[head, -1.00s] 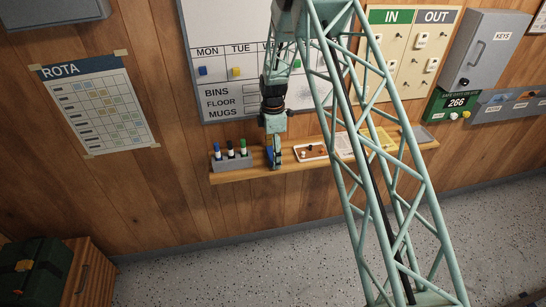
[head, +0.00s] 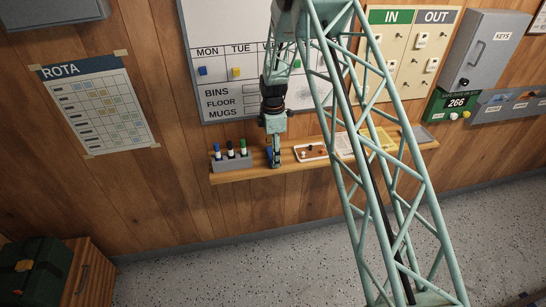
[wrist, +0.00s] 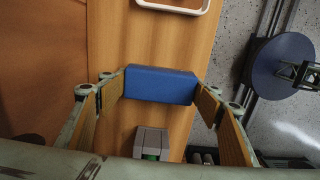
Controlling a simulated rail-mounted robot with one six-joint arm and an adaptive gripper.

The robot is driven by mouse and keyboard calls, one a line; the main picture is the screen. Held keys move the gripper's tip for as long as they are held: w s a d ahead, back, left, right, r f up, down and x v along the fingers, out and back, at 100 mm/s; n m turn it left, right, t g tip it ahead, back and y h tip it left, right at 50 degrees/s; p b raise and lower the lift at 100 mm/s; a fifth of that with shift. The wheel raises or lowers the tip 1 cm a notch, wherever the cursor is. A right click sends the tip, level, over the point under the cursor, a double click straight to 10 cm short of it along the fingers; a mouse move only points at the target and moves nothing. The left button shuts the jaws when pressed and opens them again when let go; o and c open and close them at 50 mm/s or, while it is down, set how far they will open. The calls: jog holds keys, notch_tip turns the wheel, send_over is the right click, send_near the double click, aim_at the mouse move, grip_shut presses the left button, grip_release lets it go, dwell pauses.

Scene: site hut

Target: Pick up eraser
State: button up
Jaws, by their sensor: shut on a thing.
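The eraser (wrist: 160,85) is a blue block, seen in the wrist view between the two finger pads of my gripper (wrist: 161,88). The pads press on its two ends. In the head view, my gripper (head: 275,160) is over the wooden shelf (head: 290,168), just right of the marker holder. Only a small blue part of the eraser (head: 269,154) shows there, mostly hidden by the fingers. I cannot tell whether the eraser touches the shelf or is slightly above it.
A grey holder (head: 232,163) with three markers stands close on the left of my gripper. A white-rimmed tray (head: 311,152) lies to the right on the shelf. The whiteboard (head: 225,30) is on the wall above. Speckled floor lies below.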

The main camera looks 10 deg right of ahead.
jog(key=shift+r, duration=0.1)
jog(key=shift+r+b, duration=0.3)
jog(key=shift+r, duration=1.3)
jog(key=s+r+b, duration=0.1)
jog(key=s+b, duration=0.1)
jog(key=s, duration=1.4)
jog(key=shift+r, duration=0.25)
notch_tip(320, 180, down, 12)
jog(key=s+m+b, duration=0.2)
jog(key=m+b, duration=0.9)
jog(key=m, duration=0.6)
jog(key=shift+m, duration=0.4)
dwell(0.7)
